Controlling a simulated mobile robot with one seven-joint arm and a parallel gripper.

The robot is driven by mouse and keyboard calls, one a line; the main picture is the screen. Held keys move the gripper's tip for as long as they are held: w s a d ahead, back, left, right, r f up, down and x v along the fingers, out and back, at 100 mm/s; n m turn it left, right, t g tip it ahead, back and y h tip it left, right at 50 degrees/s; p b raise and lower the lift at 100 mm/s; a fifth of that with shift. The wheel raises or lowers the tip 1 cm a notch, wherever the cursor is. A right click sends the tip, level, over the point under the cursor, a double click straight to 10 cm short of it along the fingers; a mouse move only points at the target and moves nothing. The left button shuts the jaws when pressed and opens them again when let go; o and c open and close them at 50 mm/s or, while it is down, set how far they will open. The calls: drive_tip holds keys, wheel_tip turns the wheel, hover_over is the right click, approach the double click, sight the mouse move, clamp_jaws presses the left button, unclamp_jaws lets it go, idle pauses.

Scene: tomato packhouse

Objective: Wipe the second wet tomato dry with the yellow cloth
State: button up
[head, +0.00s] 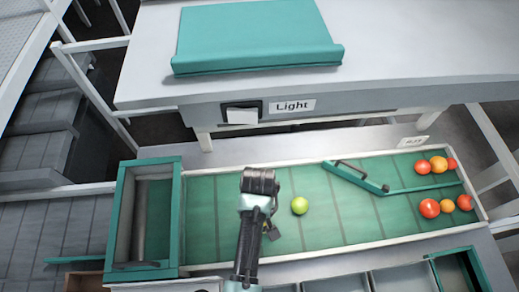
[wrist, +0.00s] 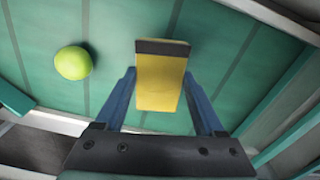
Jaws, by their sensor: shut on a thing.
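My gripper (wrist: 163,95) is shut on the yellow cloth (wrist: 162,85), which looks like a flat pad with a dark band along its far end. In the head view my gripper (head: 260,182) is over the green belt, and the cloth is hidden there. A yellow-green tomato (head: 299,205) lies on the belt just right of my gripper. It also shows at the left in the wrist view (wrist: 73,62), apart from the cloth. Several red and orange tomatoes (head: 429,208) lie at the belt's right end. I cannot tell which tomatoes are wet.
The green belt (head: 330,225) has a pale rim and is bare around the lone tomato. A teal diverter arm (head: 355,177) crosses it toward the right. A teal frame (head: 175,225) stands at its left end. Grey bins (head: 395,280) line the front. A "Light" panel (head: 292,106) is behind.

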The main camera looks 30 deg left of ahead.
drive_tip(key=shift+w+a, duration=0.15)
drive_tip(key=shift+s+d+p, duration=1.55)
drive_tip(key=shift+w+a+b, duration=0.8)
drive_tip(key=shift+w+a, duration=0.75)
drive_tip(key=shift+s+d, duration=0.1)
drive_tip(key=shift+s+d+p, duration=1.45)
drive_tip(key=shift+d+p, duration=0.05)
